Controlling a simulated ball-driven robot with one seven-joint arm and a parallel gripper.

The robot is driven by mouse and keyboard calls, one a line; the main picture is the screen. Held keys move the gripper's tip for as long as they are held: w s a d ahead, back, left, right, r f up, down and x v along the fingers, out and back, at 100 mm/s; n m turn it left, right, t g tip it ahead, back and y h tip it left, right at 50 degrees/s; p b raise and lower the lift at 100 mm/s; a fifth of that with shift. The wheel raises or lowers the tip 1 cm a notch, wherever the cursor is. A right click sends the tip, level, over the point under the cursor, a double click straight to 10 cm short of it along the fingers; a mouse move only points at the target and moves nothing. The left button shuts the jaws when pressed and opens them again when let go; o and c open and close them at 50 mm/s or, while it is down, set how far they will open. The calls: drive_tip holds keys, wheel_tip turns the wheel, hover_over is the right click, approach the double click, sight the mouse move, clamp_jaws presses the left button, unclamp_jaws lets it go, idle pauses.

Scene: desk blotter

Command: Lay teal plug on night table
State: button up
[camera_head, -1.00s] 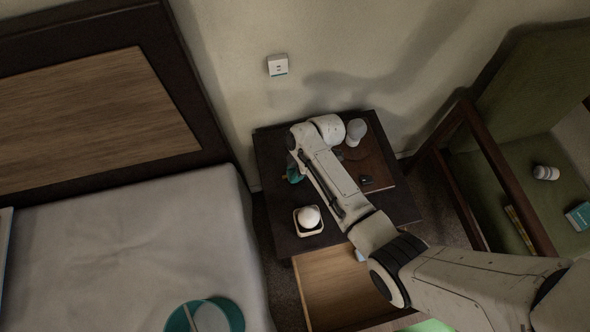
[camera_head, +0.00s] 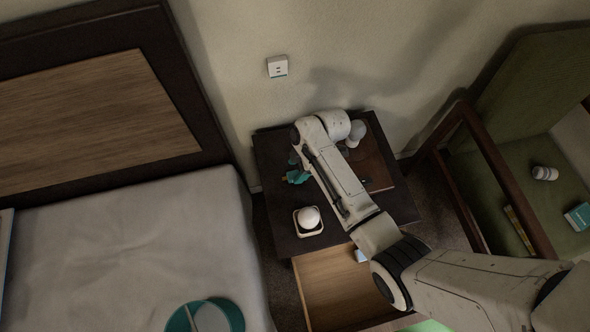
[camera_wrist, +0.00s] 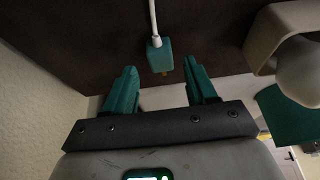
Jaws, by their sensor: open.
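The teal plug (camera_head: 298,176) lies on the dark top of the night table (camera_head: 275,160), just left of my arm in the head view, its brass-coloured prong pointing left. In the wrist view the plug (camera_wrist: 159,57) sits just beyond my fingertips, with a white cord running up from it. My gripper (camera_wrist: 161,80) is open, its two teal fingers spread on either side of the plug's line and empty between them. The head view mostly hides my gripper behind my arm.
A white ball in a square dish (camera_head: 299,229) stands near the table's front. The drawer (camera_head: 325,285) is open below. A bed and a green chair flank the table.

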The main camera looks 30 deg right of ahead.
drive_tip(key=v, duration=0.9)
drive_tip(key=shift+p, duration=0.3)
drive_tip(key=s+d+r+m+h, duration=0.1)
drive_tip(key=s+r+m+h, duration=0.1)
drive_tip(key=s+m, duration=0.5)
drive_tip(key=s+d+r+m+h, duration=0.2)
drive_tip(key=s+m, duration=0.5)
drive_tip(key=s, duration=0.8)
drive_tip(key=shift+r+m, duration=0.4)
